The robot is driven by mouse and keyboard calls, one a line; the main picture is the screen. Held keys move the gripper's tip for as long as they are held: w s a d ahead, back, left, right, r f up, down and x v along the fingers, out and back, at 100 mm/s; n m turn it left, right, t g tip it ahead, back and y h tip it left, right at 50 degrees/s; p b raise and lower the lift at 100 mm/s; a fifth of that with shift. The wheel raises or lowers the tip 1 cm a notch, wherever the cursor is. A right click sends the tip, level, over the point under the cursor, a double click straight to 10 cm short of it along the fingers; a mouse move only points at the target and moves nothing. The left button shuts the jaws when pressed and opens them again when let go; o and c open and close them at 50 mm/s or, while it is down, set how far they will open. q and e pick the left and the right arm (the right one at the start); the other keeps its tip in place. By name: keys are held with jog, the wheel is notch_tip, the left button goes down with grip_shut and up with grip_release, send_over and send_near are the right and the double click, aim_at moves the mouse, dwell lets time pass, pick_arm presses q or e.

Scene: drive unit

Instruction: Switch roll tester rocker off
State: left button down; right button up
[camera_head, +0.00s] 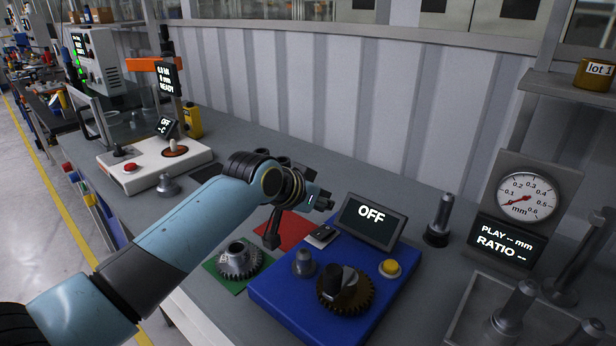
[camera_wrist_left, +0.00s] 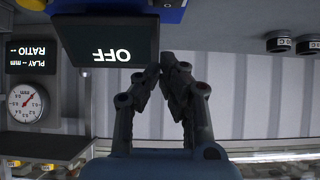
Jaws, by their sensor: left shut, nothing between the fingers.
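The blue roll tester (camera_head: 275,292) stands on the bench, and its display (camera_head: 371,220) reads OFF. A small rocker switch (camera_head: 321,236) with a light part and a dark part sits on its back left corner; its tilt is too small to tell. My left gripper (camera_head: 328,202) is shut and empty, above and behind the rocker, left of the display and apart from both. In the left wrist view the display (camera_wrist_left: 108,52) appears upside down, left of the closed fingertips (camera_wrist_left: 166,66). My right gripper is in neither view.
A yellow button (camera_head: 390,267), a dark gear (camera_head: 346,296) and a grey post (camera_head: 304,263) are on the tester. A gear (camera_head: 239,261) lies on a green mat at left. A dial gauge (camera_head: 525,200) stands at right. The ribbed wall (camera_head: 400,110) is behind.

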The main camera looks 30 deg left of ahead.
pick_arm(q)
jog(key=r+v, duration=0.1)
jog(key=v, duration=0.7)
jog(key=shift+w, duration=0.45)
jog(key=s+d+f+g+y, duration=0.1)
jog(key=s+f+g, duration=0.2)
jog(key=s, duration=1.1)
jog(key=s+d+f+g+y, duration=0.15)
jog(key=s+g, duration=0.25)
jog(key=s, duration=1)
jog(key=s+a+f+b, duration=0.1)
jog(key=f+b, duration=0.2)
jog(key=f, duration=1)
jog(key=s+a+f+n+g+b, duration=0.1)
jog(key=f+b, duration=0.3)
jog(key=f, duration=0.9)
jog(key=a+f+b, duration=0.2)
jog(key=f+b, duration=0.1)
jog(key=f, duration=0.9)
jog(key=s+f+g+b, duration=0.1)
jog(key=s+f+b, duration=0.5)
jog(key=s+f, duration=1.1)
notch_tip(320, 180, down, 4)
jog(key=shift+s+a+f+b, duration=0.25)
jog(key=shift+s+a+b, duration=0.05)
jog(key=shift+s+b, duration=0.1)
jog(key=shift+h, duration=0.25)
